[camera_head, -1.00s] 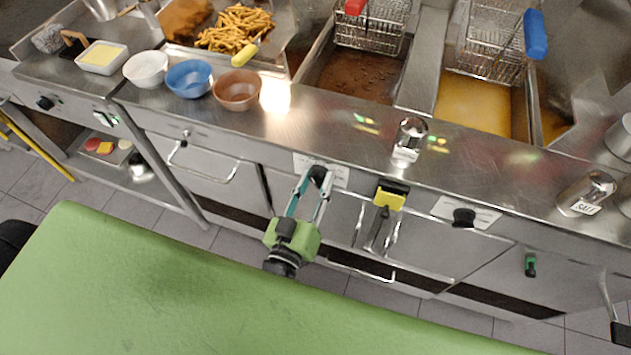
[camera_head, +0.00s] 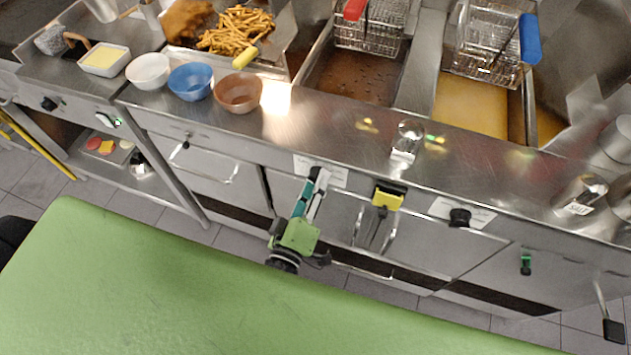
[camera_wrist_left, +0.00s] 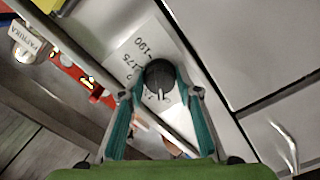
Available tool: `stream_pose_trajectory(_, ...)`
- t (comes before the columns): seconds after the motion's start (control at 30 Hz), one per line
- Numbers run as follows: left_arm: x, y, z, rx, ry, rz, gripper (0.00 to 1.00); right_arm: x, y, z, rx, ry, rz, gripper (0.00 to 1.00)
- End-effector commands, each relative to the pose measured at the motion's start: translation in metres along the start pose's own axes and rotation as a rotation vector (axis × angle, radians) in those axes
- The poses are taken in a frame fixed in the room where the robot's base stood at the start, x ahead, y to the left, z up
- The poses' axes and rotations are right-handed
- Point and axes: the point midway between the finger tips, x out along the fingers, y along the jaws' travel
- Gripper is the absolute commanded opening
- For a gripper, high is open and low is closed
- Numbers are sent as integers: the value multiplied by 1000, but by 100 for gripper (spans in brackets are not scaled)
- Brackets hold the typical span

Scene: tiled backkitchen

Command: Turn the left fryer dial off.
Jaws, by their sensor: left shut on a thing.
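The left fryer dial (camera_head: 315,173) is a black round knob on a white label plate on the fryer's front, below the counter edge. In the left wrist view the dial (camera_wrist_left: 158,74) sits between the teal fingers, with its white mark facing the gripper's palm. The numbers 190 and 175 show on the plate beside it. My left gripper (camera_head: 312,186) is shut on the dial and is rolled so its fingers nearly overlap in the head view. The right fryer dial (camera_head: 460,217) is on its own plate further right. My right gripper is not seen.
A yellow-and-black fitting (camera_head: 388,197) on the front stands right of the gripper. Bar handles (camera_head: 372,240) stick out below. Bowls (camera_head: 238,90) and a shaker (camera_head: 408,138) stand on the counter above. A green surface (camera_head: 180,290) fills the foreground.

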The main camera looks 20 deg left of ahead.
Motion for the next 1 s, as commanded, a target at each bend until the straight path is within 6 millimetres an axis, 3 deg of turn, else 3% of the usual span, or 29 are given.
stream_pose_trajectory(0.7,0,0,0,-91,1,-1,10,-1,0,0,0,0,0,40)
stream_pose_trajectory(0.73,0,0,0,-91,1,-1,34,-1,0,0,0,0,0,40)
stream_pose_trajectory(0.8,0,0,0,-90,1,-1,48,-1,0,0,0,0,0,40)
stream_pose_trajectory(1.0,0,0,0,-89,1,0,48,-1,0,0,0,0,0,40)
